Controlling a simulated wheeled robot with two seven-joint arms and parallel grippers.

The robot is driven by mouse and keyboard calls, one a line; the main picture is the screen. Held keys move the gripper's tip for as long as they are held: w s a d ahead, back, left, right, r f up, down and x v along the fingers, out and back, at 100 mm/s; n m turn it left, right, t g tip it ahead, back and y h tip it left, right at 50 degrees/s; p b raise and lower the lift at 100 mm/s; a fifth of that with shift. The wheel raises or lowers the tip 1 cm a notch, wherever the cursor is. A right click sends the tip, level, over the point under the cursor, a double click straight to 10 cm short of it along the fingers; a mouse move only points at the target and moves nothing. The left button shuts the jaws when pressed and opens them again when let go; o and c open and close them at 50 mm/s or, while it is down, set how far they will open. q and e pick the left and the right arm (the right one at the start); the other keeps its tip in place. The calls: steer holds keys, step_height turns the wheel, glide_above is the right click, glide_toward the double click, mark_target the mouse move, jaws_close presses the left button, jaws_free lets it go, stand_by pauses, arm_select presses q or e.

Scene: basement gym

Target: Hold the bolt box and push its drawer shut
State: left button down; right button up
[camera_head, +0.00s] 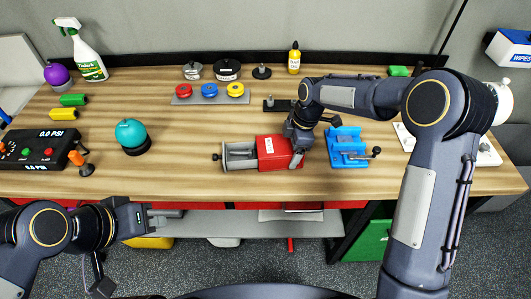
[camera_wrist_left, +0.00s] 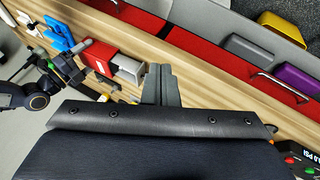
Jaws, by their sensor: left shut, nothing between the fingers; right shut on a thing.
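The red bolt box (camera_head: 270,152) lies on the wooden table near its front middle. Its grey drawer (camera_head: 238,155) is pulled out to the left, with a dark knob at its left end. My right gripper (camera_head: 298,150) is shut on the right end of the box and hides part of it. My left gripper (camera_head: 168,212) is shut and empty in front of the table's front edge, left of and nearer than the drawer, and apart from it. In the left wrist view the left fingers (camera_wrist_left: 160,85) show closed, with the box (camera_wrist_left: 97,57) and drawer (camera_wrist_left: 127,70) beyond them.
A blue clamp-like fixture (camera_head: 346,146) stands just right of the box. A teal ball (camera_head: 131,133) on a dark base stands to the left, by a black panel (camera_head: 37,148). A grey tray (camera_head: 210,98) with coloured discs lies behind. The table left of the drawer is clear.

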arm_select(q)
steer(key=w+a+n+g+h, duration=0.1)
steer(key=w+n+g+h, duration=0.3)
steer(key=w+n, duration=0.6)
steer(key=w+a+f+n+h, duration=0.1)
steer(key=w+f+n, duration=0.1)
steer(key=w, duration=0.3)
steer(key=w+a+f+n+h, duration=0.1)
steer(key=w+f+n+h, duration=0.1)
steer(key=w+f, duration=0.2)
steer(key=w+a+f+n+h, duration=0.1)
steer(key=w+f+n, duration=0.1)
steer(key=w, duration=0.4)
steer(key=shift+w+f+n+h, duration=0.15)
steer(key=shift+f+n+h, duration=0.25)
steer(key=shift+f, duration=0.4)
steer(key=shift+w+d+f, duration=0.1)
steer(key=shift+w+f, duration=0.05)
steer(key=shift+d+f, duration=0.15)
steer(key=shift+d, duration=0.05)
steer(key=shift+x, duration=2.95)
steer(key=shift+f, duration=0.35)
steer(key=shift+d, duration=0.1)
